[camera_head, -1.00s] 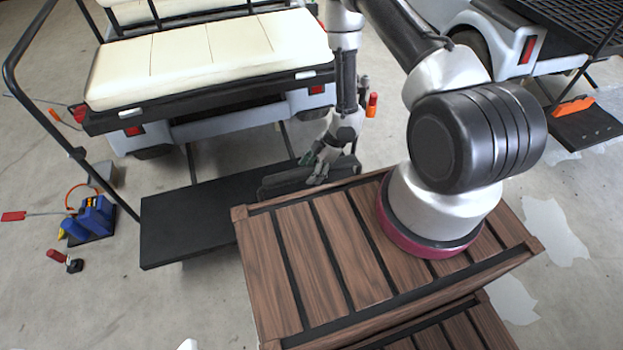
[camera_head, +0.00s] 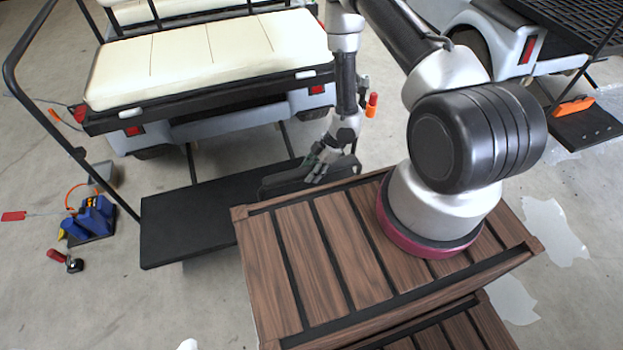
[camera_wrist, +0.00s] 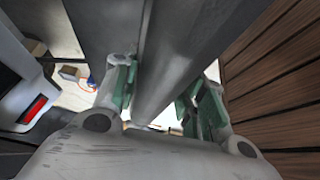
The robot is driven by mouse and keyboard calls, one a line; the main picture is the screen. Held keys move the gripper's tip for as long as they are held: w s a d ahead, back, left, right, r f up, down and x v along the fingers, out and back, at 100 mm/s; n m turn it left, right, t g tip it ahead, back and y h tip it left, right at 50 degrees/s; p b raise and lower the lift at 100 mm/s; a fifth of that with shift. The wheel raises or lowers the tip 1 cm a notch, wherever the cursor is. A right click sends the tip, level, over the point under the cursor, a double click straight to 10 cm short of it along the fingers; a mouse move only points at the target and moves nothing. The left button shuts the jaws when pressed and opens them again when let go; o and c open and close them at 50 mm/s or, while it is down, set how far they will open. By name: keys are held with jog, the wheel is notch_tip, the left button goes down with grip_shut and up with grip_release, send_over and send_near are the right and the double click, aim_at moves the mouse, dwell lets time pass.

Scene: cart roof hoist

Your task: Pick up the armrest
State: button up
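The armrest (camera_head: 288,181) is a dark, long padded-looking piece at the far edge of the wooden-slatted crate, beside the black footplate. My gripper (camera_head: 318,170) is right at it, reaching down from above. In the wrist view the armrest (camera_wrist: 168,70) fills the upper middle as a dark grey bar running between the two green-padded fingers. My gripper also shows there (camera_wrist: 163,98), with its fingers apart on either side of the bar. Pale gaps show beside the bar, so the fingers look open around it. The fingertip contact is partly hidden.
The wooden-slatted crate (camera_head: 268,262) stands in front. The black footplate (camera_head: 190,222) and cream-seated cart (camera_head: 215,50) lie behind and left. Blue tools (camera_head: 92,218) are on the floor at left. An orange thing (camera_head: 573,107) lies on another cart's plate at right.

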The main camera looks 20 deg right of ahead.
grip_shut()
jog(key=shift+r, duration=0.1)
